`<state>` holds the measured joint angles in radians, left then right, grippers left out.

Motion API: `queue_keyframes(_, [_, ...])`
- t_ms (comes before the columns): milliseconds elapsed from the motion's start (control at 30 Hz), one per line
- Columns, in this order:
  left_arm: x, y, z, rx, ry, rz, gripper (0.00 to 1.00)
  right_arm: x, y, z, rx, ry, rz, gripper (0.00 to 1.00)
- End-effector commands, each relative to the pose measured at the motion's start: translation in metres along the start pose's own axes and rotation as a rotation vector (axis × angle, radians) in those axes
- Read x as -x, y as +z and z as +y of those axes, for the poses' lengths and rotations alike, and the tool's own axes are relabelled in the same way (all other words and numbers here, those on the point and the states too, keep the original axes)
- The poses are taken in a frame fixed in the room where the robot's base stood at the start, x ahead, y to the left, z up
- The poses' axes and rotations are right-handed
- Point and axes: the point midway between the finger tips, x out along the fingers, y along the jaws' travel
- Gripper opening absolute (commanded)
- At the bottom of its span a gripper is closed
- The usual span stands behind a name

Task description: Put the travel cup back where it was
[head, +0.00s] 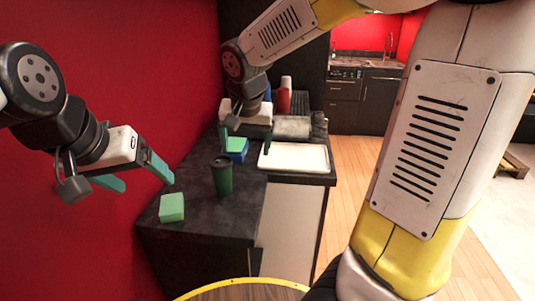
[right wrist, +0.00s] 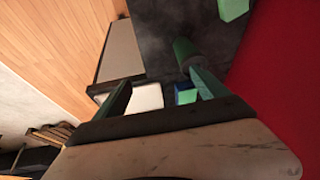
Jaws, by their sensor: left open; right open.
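The travel cup (head: 222,177), dark green with a dark lid, stands upright on the dark counter near its front. It also shows in the right wrist view (right wrist: 186,52), past one finger. My right gripper (head: 246,143) is open and empty, behind and above the cup in the head view, over the blue and green item and beside the white tray. Its fingers are apart from each other in the right wrist view (right wrist: 163,90). My left gripper (head: 146,176) is open and empty, in the air left of the counter by the red wall.
A light green block (head: 171,207) lies at the counter's front left. A blue box with green on it (head: 237,152) and a white tray (head: 294,157) are behind the cup. A grey rounded object (head: 291,127) and a red container (head: 283,100) stand farther back.

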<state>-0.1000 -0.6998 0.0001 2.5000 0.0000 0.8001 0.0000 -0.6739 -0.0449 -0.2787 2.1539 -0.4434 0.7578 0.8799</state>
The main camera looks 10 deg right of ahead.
Motion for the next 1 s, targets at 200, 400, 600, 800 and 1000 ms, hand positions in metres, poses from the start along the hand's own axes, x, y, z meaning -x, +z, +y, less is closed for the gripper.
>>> queue_keyframes(200, [0.000,0.000,0.000,0.000,0.000,0.000,0.79,0.061,0.052,0.073,0.089,-0.146,0.014,0.84])
queue_keyframes(400, [0.000,0.000,0.000,0.000,0.000,0.000,0.79,0.089,0.096,0.099,0.196,-0.196,0.089,0.84])
queue_keyframes(600, [0.000,0.000,0.000,0.000,0.000,0.000,0.79,0.097,0.113,0.104,0.248,-0.202,0.125,0.84])
queue_keyframes(800, [0.000,0.000,0.000,0.000,0.000,0.000,0.79,0.097,0.113,0.104,0.253,-0.203,0.126,0.84])
queue_keyframes(1000, [0.000,0.000,0.000,0.000,0.000,0.000,0.79,0.097,0.113,0.104,0.253,-0.203,0.126,0.84])
